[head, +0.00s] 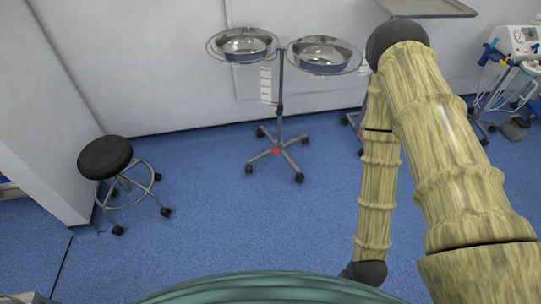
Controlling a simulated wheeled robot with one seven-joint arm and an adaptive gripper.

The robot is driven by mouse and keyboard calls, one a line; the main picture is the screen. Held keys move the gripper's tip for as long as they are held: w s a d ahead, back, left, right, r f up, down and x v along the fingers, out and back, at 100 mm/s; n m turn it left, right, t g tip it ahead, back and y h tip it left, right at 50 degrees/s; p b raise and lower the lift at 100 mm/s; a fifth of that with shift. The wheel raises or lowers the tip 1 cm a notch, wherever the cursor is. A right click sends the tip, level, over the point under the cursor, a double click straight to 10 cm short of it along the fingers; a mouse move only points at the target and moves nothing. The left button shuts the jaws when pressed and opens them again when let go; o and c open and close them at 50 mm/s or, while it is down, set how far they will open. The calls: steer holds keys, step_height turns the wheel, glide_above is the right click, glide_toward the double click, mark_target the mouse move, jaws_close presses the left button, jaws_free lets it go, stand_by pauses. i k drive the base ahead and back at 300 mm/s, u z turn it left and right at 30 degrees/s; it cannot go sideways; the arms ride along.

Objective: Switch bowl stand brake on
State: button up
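The bowl stand (280,105) stands upright near the back wall, left of my arm. It carries two shiny metal bowls, a left one (245,45) and a right one (321,52), in ring holders. Its base has several legs on black castors, with a small red part (276,151) at the hub. The red part may be the brake; its setting is too small to tell. My arm comes in from the right and bends down beside the stand, apart from it. My gripper is not visible.
A black-topped wheeled stool (105,158) stands at the left by a wall panel. A metal tray table (426,8) and a medical machine (515,45) are at the upper right. A green draped surface (260,288) fills the bottom edge. Blue floor before the stand is clear.

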mark_target(276, 150)
steer(key=z, duration=0.85)
steer(key=i, duration=1.45)
steer(key=u, duration=2.25)
